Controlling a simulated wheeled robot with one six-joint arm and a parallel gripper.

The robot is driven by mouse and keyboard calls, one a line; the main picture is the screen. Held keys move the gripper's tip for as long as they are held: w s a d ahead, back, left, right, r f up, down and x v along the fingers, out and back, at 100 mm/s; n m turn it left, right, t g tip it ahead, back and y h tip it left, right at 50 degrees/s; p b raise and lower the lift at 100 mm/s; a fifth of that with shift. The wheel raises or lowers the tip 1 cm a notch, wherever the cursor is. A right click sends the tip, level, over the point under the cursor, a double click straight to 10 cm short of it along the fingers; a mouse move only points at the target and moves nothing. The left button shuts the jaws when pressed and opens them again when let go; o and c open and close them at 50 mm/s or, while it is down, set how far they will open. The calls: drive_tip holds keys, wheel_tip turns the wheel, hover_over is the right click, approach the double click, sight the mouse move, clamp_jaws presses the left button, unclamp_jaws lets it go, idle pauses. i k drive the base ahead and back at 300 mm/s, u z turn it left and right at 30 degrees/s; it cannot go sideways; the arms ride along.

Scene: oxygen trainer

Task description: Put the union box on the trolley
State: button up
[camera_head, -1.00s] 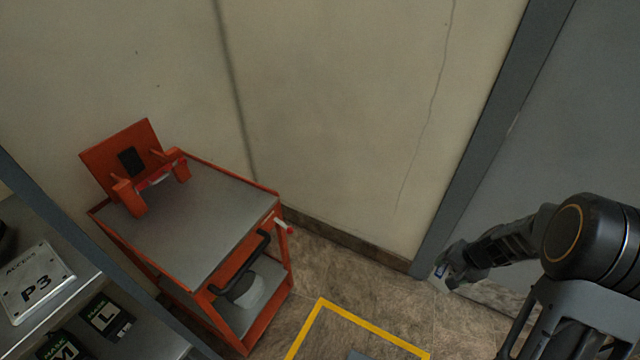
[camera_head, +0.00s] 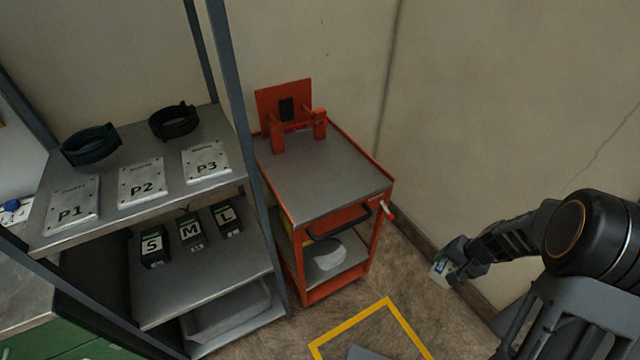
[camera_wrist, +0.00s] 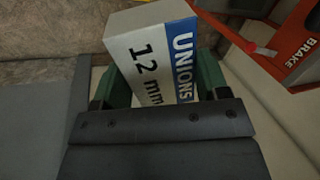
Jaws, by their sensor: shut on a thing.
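The union box (camera_wrist: 155,52) is white and blue and reads "UNIONS 12 mm". My gripper (camera_wrist: 163,85) is shut on it, with a green finger pad at each side. In the head view my gripper (camera_head: 447,270) holds the box (camera_head: 440,272) to the right of the trolley, apart from it. The trolley (camera_head: 330,185) is orange with a bare grey top. An orange bracket with a dark pad stands at the back of that top. In the wrist view the trolley's edge (camera_wrist: 292,50) with the word "BRAKE" shows at upper right.
A grey shelf rack (camera_head: 215,262) stands left of the trolley, holding plates P1, P2, P3, dark rings and boxes S, M, L. A white round item (camera_head: 328,254) lies on the trolley's lower shelf. A yellow floor outline (camera_head: 350,325) is in front. Walls stand behind and right.

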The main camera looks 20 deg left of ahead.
sight(311, 189)
drive_tip(key=u, duration=1.8)
